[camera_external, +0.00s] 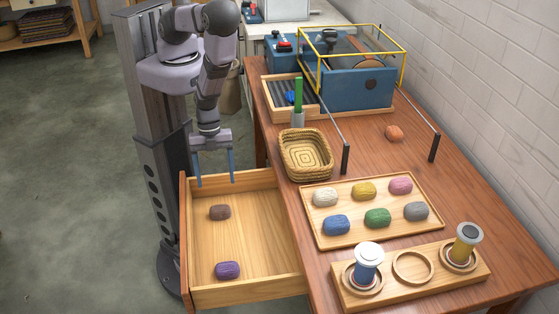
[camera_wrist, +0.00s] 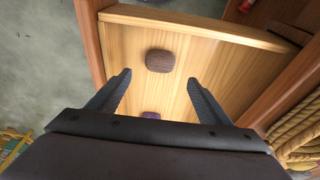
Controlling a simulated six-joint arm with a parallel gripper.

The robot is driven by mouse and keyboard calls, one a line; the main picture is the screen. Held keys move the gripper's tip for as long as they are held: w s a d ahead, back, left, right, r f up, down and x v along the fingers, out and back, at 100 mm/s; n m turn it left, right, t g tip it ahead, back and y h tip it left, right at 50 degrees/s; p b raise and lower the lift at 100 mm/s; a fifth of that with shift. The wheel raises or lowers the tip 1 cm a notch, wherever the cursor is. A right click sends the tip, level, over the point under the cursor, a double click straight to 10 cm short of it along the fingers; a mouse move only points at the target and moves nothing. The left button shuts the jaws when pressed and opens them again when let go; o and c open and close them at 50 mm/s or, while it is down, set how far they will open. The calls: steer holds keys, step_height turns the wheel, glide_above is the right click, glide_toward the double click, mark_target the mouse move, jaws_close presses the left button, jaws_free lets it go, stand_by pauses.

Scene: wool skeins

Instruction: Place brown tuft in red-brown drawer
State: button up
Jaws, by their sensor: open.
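The open drawer (camera_external: 260,291) has red-brown sides and a pale wood floor, and sticks out from the left side of the table. A brown tuft (camera_external: 220,212) lies on its floor toward the left side; it also shows in the wrist view (camera_wrist: 160,61), ahead of my fingertips. A purple tuft (camera_external: 228,270) lies in the same drawer nearer the front of the picture, and partly shows in the wrist view (camera_wrist: 150,114). My gripper (camera_external: 215,184) is open and empty, above the drawer's far end, with its fingers pointing down. In the wrist view both fingers (camera_wrist: 160,78) are apart.
A wooden tray (camera_external: 319,235) with several coloured tufts lies on the table. A woven basket (camera_external: 305,154) stands behind it. A spool holder (camera_external: 412,295) is at the front. A blue machine (camera_external: 358,90) with a yellow frame stands at the back. A lone orange-brown tuft (camera_external: 394,133) lies right.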

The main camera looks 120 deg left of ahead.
steer(key=shift+p+v, duration=0.55)
steer(key=shift+v, duration=0.2)
steer(key=shift+w, duration=0.1)
steer(key=w+a+r+n+y, duration=0.1)
steer(key=w+a+r+n, duration=0.2)
steer(key=r, duration=0.4)
steer(key=w+a+r+n+y, duration=0.1)
steer(key=w+a+r+n, duration=0.2)
steer(key=r, duration=0.4)
steer(key=s+a+r+n+g, duration=0.1)
steer(key=r, duration=0.5)
steer(key=s+a+r+n+g, duration=0.1)
steer(key=s+a+r+n, duration=0.1)
steer(key=r, duration=0.5)
steer(key=shift+a, duration=0.15)
